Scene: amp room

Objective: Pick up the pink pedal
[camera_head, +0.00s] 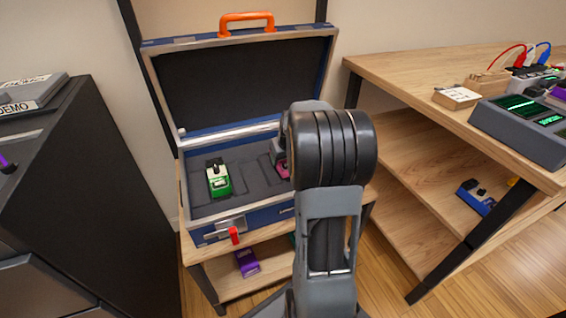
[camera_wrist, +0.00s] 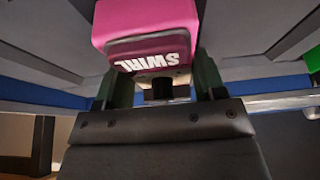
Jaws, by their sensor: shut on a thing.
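The pink pedal (camera_wrist: 145,22) fills the top middle of the wrist view, with white "SWIRL" lettering upside down. My gripper (camera_wrist: 165,85) is shut on it, with a dark finger on each side. In the head view a small part of the pink pedal (camera_head: 284,168) shows at the right inside the open blue case (camera_head: 208,238). My arm hides the rest of the pedal and most of the gripper there. I cannot tell whether the pedal touches the case's foam.
A green pedal (camera_head: 219,180) sits in the case's left part. The case's lid (camera_head: 240,88) stands open behind. A purple pedal (camera_head: 247,263) lies on the shelf below. A wooden desk (camera_head: 400,68) with a grey device (camera_head: 520,128) stands right, a dark cabinet (camera_head: 95,200) left.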

